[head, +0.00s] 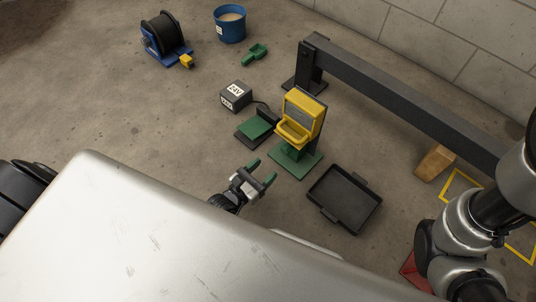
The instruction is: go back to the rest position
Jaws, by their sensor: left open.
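My left gripper (262,171) shows in the head view just past the edge of my own pale body panel. Its two green-tipped fingers are apart, with nothing between them. It is left of the yellow device on the green stand (301,119) and appears apart from it. My right arm shows at the right edge of the view, but its gripper is not visible.
A black tray (343,199) lies right of my left gripper. Beyond are a green plate (255,129), a 24V box (235,96), a green scoop (256,54), a blue bucket (230,33) and a cable reel (163,36). A dark rail (400,95) and wooden block (434,162) stand right.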

